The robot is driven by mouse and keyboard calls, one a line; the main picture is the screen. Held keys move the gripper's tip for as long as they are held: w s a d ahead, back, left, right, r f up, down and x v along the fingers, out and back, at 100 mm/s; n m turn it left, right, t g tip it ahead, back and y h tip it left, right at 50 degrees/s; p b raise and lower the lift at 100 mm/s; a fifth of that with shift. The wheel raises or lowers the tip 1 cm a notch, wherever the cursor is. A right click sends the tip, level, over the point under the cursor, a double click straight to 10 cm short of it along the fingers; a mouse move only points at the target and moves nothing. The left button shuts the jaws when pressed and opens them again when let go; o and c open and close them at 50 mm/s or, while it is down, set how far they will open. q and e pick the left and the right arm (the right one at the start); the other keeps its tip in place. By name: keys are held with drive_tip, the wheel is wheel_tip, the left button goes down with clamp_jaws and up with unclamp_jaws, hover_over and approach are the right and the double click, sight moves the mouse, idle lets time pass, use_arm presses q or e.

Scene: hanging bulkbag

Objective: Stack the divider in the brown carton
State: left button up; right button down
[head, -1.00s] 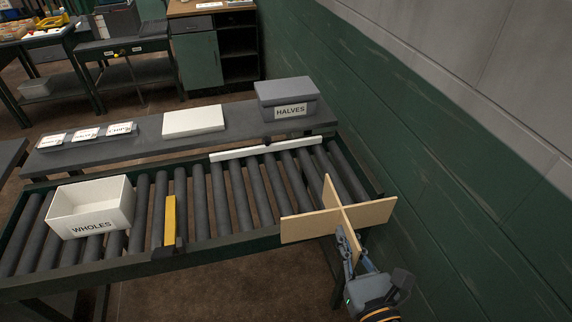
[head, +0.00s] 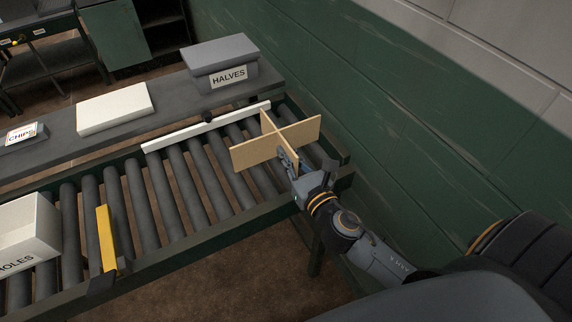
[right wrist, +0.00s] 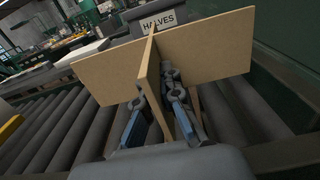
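The divider (head: 256,152) is a tan cross of two interlocked flat panels, upright over the right end of the roller conveyor. My right gripper (head: 287,160) has its fingers on either side of the near panel and is shut on it. In the right wrist view the divider (right wrist: 100,76) fills the upper middle, with the gripper fingers (right wrist: 160,105) on both faces of its near panel. I cannot tell whether the divider touches the rollers. No brown carton shows in these views. My left gripper is not in view.
The roller conveyor (head: 176,193) has a yellow bar (head: 106,238) across it and a white WHOLES box (head: 28,235) at left. Behind it, a shelf holds a grey HALVES box (head: 221,66) and a white slab (head: 114,108). A green wall (head: 390,130) stands close on the right.

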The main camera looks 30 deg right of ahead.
drive_tip(key=shift+w+d+f, duration=0.15)
drive_tip(key=shift+w+f, duration=0.3)
drive_tip(key=shift+f, duration=0.1)
drive_tip(key=f, duration=0.1)
drive_tip(key=f+b, duration=0.2)
drive_tip(key=shift+w+d+f, duration=0.1)
drive_tip(key=shift+w+f, duration=0.2)
drive_tip(key=shift+f, duration=0.1)
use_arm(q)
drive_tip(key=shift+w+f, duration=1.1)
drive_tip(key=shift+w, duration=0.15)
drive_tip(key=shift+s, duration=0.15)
use_arm(e)
drive_tip(key=shift+f, duration=0.1)
drive_tip(key=c, duration=1.5)
unclamp_jaws()
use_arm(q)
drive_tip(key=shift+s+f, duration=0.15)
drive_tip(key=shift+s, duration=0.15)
